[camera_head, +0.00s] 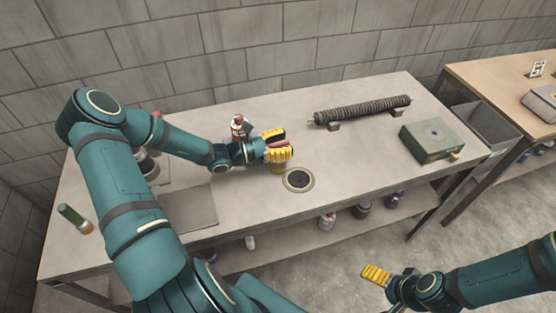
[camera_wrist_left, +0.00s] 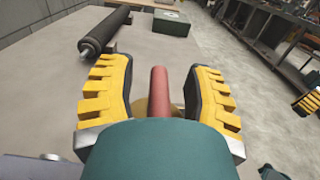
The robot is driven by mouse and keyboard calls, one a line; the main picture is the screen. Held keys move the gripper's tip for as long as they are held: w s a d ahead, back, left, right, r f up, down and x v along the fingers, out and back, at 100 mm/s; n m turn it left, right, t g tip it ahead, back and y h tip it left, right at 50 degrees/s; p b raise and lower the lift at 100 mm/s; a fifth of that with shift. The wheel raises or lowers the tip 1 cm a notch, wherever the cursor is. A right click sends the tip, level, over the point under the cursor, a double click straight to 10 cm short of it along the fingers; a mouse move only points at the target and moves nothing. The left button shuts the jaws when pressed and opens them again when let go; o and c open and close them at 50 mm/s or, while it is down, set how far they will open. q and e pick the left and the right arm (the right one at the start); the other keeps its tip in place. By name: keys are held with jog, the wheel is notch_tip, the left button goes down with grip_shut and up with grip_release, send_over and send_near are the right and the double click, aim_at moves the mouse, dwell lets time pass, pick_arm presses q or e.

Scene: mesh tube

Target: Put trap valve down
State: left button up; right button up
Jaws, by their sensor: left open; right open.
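The trap valve appears to be the piece with a red cylindrical handle (camera_wrist_left: 158,88) and a brass-coloured part (camera_wrist_left: 140,107) behind my left wrist. My left gripper (camera_head: 278,145) is open around the red handle, with gaps on both sides in the left wrist view (camera_wrist_left: 158,95). In the head view the brass-coloured part (camera_head: 279,168) shows below the fingers, seemingly at the table top; most of the valve is hidden. My right gripper (camera_head: 377,276) is open and empty, low in front of the table.
On the grey table (camera_head: 345,165) a dark round plate with a pale ring (camera_head: 298,180) lies just right of the valve. A ribbed roller (camera_head: 362,109) and a green box (camera_head: 432,139) stand further right. A red-and-white bottle (camera_head: 238,126) stands behind my left gripper.

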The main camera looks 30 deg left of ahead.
pick_arm(q)
grip_shut()
dwell(0.4)
